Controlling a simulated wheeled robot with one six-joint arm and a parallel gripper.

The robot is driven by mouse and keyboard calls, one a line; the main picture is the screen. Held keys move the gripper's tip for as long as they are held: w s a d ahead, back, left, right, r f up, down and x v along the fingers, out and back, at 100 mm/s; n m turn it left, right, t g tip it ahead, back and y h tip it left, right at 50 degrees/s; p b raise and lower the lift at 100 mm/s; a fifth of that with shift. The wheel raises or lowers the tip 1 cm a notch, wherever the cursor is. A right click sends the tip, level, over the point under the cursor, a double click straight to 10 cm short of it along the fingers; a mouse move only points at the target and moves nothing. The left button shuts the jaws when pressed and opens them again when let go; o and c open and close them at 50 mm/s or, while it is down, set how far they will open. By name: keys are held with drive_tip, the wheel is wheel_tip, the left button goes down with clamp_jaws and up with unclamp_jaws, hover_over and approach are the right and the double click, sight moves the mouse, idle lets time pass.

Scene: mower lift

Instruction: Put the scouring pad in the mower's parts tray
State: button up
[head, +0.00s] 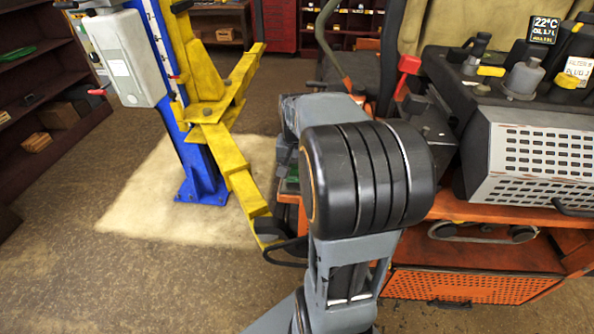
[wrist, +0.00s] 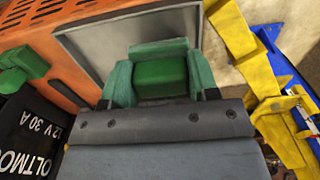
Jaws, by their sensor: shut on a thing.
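The green scouring pad (wrist: 160,78) is in the wrist view, between the teal fingers of my gripper (wrist: 160,66). The fingers are shut on its two sides. A shallow grey tray (wrist: 82,58) with a raised rim, which looks like the mower's parts tray, lies beyond the pad against the orange mower body. The pad overlaps the tray in this view; its height above it I cannot tell. The tray's near part is hidden by my gripper. In the head view my own arm covers most of the gripper and the tray.
The orange mower (head: 470,285) stands at right, with a perforated silver cover (head: 535,160) and bottles on top. A blue lift post (head: 200,185) with yellow arms (head: 232,160) stands at left. A black box marked 12 V 30 A (wrist: 35,135) is close by. Floor at left is open.

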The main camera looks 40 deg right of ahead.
drive_tip(key=shift+f, duration=0.7)
drive_tip(key=shift+s, duration=0.1)
drive_tip(key=shift+f, duration=0.2)
drive_tip(key=o, duration=0.9)
drive_tip(key=shift+r, duration=0.1)
wheel_tip(320, 180, up, 12)
drive_tip(key=shift+f, duration=0.2)
drive_tip(key=s+a+f+n+t, duration=0.2)
drive_tip(key=s+a+f+n, duration=0.1)
drive_tip(key=a, duration=0.5)
drive_tip(key=s+a+f+n+t, duration=0.2)
drive_tip(key=s+a+f+n, duration=0.1)
drive_tip(key=a, duration=0.5)
drive_tip(key=f+n, duration=0.1)
drive_tip(key=n, duration=0.1)
drive_tip(key=shift+s+a+n+t, duration=0.25)
drive_tip(key=shift+s+n+t, duration=0.05)
drive_tip(key=shift+s+n, duration=0.1)
